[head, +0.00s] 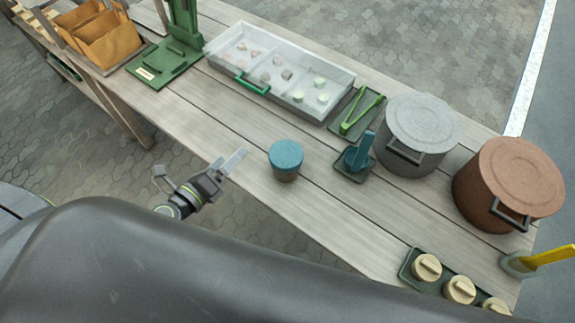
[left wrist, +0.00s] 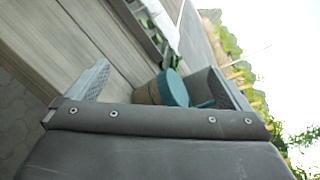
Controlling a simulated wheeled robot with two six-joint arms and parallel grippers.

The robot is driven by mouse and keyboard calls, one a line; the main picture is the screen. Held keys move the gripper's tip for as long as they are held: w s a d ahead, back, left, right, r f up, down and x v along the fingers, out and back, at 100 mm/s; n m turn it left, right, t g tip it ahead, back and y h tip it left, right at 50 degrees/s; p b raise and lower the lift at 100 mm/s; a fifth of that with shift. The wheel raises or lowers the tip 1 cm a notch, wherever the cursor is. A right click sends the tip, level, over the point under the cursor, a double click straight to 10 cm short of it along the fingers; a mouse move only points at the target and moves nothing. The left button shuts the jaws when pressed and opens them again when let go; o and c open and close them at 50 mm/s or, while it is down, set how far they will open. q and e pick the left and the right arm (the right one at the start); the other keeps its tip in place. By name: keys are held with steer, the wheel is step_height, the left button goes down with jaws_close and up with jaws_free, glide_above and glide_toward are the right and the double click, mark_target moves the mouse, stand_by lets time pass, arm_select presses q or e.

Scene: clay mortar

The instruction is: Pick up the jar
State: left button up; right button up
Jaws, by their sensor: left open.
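The jar (head: 285,160), with a teal lid and a brownish lower body, stands upright on the wooden table near its front edge. My right gripper is in neither view.
Right of the jar are a teal mortar (head: 356,159) with pestle, a grey pot (head: 420,133) and a brown pot (head: 508,185). Behind lies a clear-lidded tray (head: 280,75). Several beige-lidded containers (head: 459,289) stand at front right. The table left of the jar is clear.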

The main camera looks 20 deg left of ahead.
arm_select(q)
steer(key=s+d+r+m+g+h, duration=0.3)
steer(key=d+m, duration=0.1)
steer(key=m, duration=0.6)
steer(key=m+g+p, duration=0.1)
steer(key=m+p, duration=0.1)
steer(key=m, duration=0.1)
glide_toward(285, 154)
steer(key=shift+y, duration=0.3)
steer(key=x, duration=0.5)
steer(key=shift+w+d+r, duration=0.2)
steer(key=shift+d+r, duration=0.05)
steer(key=shift+f+p+x, duration=0.15)
steer(key=shift+p+x, duration=0.05)
steer(key=shift+x, duration=1.3)
steer(key=shift+f+p+x, duration=0.15)
steer(key=shift+x, duration=1.4)
steer(key=shift+s, duration=0.2)
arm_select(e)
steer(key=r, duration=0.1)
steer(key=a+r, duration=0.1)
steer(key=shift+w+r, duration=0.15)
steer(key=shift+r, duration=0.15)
arm_select(q)
steer(key=shift+r, duration=0.1)
steer(key=c, duration=1.5)
